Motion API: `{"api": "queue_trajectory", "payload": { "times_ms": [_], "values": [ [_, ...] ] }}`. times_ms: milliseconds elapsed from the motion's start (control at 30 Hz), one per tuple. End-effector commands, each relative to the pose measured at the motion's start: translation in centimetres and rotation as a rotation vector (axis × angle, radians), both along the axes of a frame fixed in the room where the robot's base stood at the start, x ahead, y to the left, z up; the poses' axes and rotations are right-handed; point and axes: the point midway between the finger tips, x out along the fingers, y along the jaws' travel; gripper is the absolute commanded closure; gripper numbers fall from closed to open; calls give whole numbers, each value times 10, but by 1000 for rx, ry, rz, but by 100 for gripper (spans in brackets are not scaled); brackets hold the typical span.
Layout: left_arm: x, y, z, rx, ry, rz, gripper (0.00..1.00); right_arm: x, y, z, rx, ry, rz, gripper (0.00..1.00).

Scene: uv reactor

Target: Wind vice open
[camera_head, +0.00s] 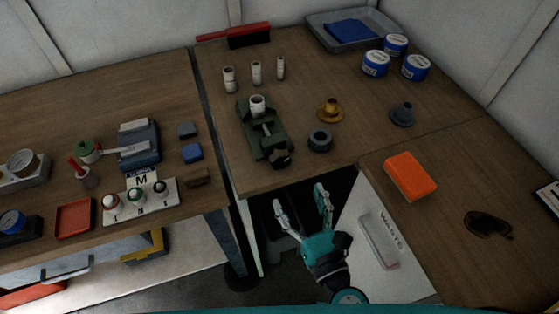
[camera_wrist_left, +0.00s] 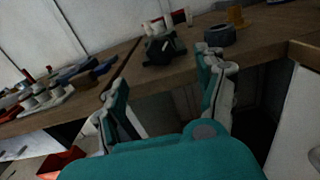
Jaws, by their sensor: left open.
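The green vice (camera_head: 262,128) stands on the wooden table near its front edge, with a white-grey cylindrical piece (camera_head: 257,105) at its far end. Its dark handle or knob (camera_head: 281,158) faces the front edge. In the left wrist view the vice (camera_wrist_left: 160,47) is at the top centre, beyond the fingers, with its dark front end towards me. My left gripper (camera_head: 304,207) is open and empty, in front of the table edge and apart from the vice. Its two fingers also frame the lower part of the left wrist view (camera_wrist_left: 165,90). My right gripper is not in view.
A dark ring (camera_head: 320,139) and a brass flanged piece (camera_head: 330,110) stand right of the vice. Several white cylinders (camera_head: 256,72) stand behind it. An orange block (camera_head: 410,176) lies on the right table. A button panel (camera_head: 138,200) is at left. The table's front edge lies between gripper and vice.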

Motion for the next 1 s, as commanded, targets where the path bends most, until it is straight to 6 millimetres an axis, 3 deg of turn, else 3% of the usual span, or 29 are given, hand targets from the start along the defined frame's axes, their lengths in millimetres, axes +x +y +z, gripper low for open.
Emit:
{"api": "queue_trajectory", "payload": {
  "times_ms": [300, 500, 933, 1000],
  "values": [
    [66, 22, -3, 1, -4, 0, 28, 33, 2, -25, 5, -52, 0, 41],
    [94, 31, -2, 3, -1, 0, 28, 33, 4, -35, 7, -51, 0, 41],
    [105, 34, 0, 2, 1, -1, 28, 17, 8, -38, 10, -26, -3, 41],
    [105, 34, 0, 2, 1, -1, 34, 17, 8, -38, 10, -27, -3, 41]
  ]
}}
